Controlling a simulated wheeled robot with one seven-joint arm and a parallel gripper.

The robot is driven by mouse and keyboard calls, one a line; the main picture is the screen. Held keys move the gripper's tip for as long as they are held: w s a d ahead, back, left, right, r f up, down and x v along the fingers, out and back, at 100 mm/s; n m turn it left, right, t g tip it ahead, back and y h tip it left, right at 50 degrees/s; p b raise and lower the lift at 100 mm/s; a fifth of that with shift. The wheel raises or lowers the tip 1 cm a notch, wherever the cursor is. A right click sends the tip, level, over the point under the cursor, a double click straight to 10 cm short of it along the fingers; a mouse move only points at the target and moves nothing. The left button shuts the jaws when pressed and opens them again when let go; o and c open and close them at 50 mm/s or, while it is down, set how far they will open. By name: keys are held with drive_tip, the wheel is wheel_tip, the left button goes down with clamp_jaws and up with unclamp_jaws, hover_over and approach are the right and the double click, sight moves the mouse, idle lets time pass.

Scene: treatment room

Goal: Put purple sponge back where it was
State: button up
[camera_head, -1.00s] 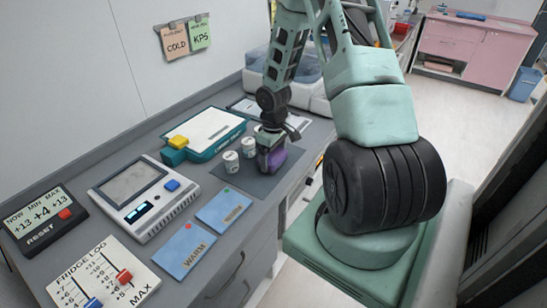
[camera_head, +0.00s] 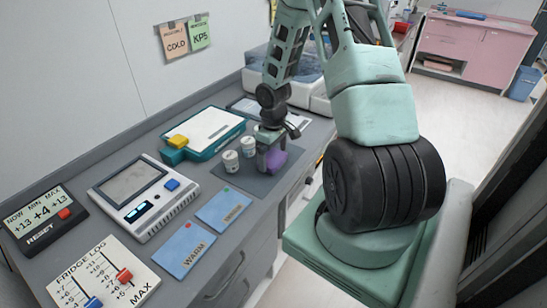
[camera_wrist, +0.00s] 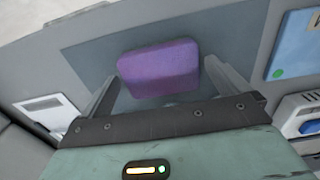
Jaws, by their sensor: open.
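The purple sponge (camera_head: 277,159) rests on a dark grey mat (camera_head: 240,181) on the counter. In the wrist view the sponge (camera_wrist: 160,69) lies between the two spread fingers of my gripper (camera_wrist: 165,84). A gap shows on the left side; the right finger is close to the sponge, and I cannot tell whether it touches.
Two white jars (camera_head: 231,161) stand just left of my gripper. Blue cards (camera_head: 184,249) and a grey device (camera_head: 144,194) lie nearer the front.

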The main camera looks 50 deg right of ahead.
sight(273, 158)
wheel_tip(273, 158, up, 10)
drive_tip(key=r, duration=0.1)
drive_tip(key=a+r+n, duration=0.2)
drive_tip(key=a+r, duration=0.1)
drive_tip(key=a, duration=0.9)
drive_tip(key=a+r+n, duration=0.1)
drive_tip(key=a+r, duration=0.2)
drive_tip(key=a, duration=0.9)
drive_tip(key=s+a+r+n, duration=0.2)
drive_tip(key=s+a, duration=0.6)
drive_tip(key=s+a+r+n, duration=0.2)
drive_tip(key=s+a, duration=0.6)
drive_tip(key=s, duration=0.1)
drive_tip(key=shift+a+y, duration=0.3)
drive_tip(key=shift+a, duration=0.05)
drive_tip(key=shift+r, duration=0.1)
drive_tip(key=shift+f+b, duration=0.25)
drive_tip(key=shift+b, duration=0.05)
